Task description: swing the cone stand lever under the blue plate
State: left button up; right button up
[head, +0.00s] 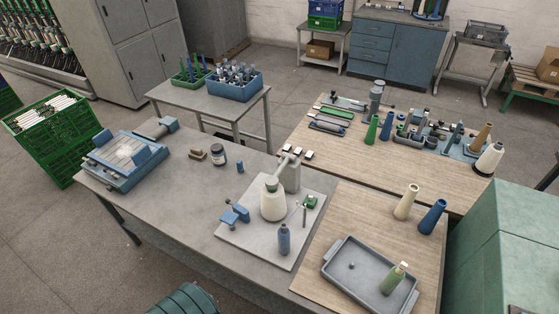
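A cream yarn cone (273,203) stands upright on a grey baseplate (255,245) on the near table. A grey post (292,178) rises behind it, and a pale arm (284,164) slants from the post over the cone's top. A blue bracket-like part (235,215) sits left of the cone. A thin upright rod (304,215) and a small green block (311,201) are right of it. I cannot tell which of these is the lever. A flat blue fixture (125,158) with raised blue pieces lies at the table's left end. Neither of my grippers is in view.
A dark jar (218,155) stands behind, on the grey table (190,195), which has bare room at left. A grey tray (335,277) holding a green bottle (394,278) lies on the wooden board at right.

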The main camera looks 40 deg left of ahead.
aim_at(243, 213)
jog(key=j+u, duration=0.3)
jog(key=j, duration=0.25)
jog(key=i+j+u, duration=0.1)
jog(key=j+u, duration=0.2)
jog(key=j, duration=0.25)
jog(key=i+j+u, duration=0.15)
jog(key=j+u, duration=0.15)
jog(key=j, duration=0.25)
